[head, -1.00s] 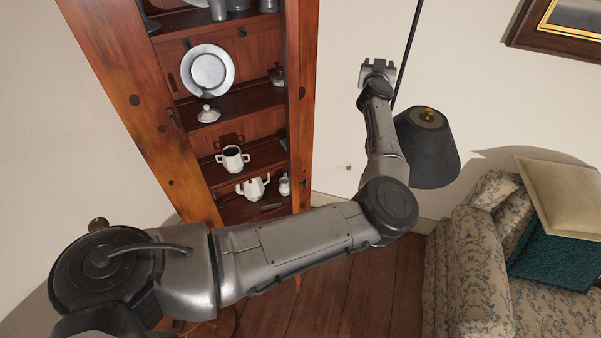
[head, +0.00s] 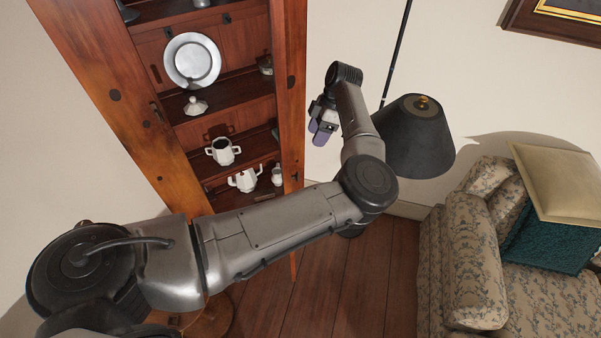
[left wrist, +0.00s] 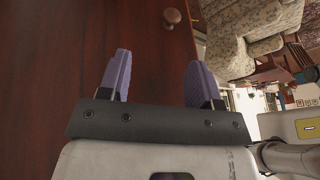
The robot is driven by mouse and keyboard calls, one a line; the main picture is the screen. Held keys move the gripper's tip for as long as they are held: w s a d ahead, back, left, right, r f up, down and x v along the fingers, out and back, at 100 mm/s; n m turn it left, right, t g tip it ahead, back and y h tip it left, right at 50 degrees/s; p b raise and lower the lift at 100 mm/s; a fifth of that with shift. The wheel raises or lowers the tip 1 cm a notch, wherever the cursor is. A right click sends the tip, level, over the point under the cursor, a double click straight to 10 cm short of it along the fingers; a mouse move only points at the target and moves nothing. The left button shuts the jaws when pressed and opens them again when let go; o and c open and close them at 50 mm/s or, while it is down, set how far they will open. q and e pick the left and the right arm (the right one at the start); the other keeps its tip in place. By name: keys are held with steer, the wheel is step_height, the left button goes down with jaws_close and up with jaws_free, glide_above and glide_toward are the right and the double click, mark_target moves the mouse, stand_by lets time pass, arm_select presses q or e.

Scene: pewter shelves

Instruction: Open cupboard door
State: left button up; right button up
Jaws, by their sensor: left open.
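The cupboard (head: 291,100) is a tall reddish wooden cabinet with open shelves at upper left of the head view. A dark red-brown wood panel (left wrist: 60,60), seemingly its door, fills the left of the left wrist view. A round brown knob (left wrist: 172,17) sits on it near its right edge. My left gripper (head: 319,131) is just right of the cabinet's right post in the head view. In the left wrist view my left gripper (left wrist: 159,60) has its purple fingers apart and nothing between them. The knob lies beyond the fingertips, apart from them. My right gripper is not in view.
White pots (head: 223,152) and a pewter plate (head: 192,60) stand on the shelves. A black lamp (head: 415,140) stands right behind my left forearm. A floral sofa (head: 460,240) is at the right. Bare wooden floor (head: 345,275) lies between.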

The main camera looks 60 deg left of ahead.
arm_select(q)
steer(key=d+p+x, duration=0.2)
steer(key=x, duration=1.1)
steer(key=shift+s+f+h, duration=0.15)
steer(key=shift+s+h, duration=0.25)
steer(key=shift+s, duration=0.15)
steer(key=shift+c, duration=0.3)
jaws_close()
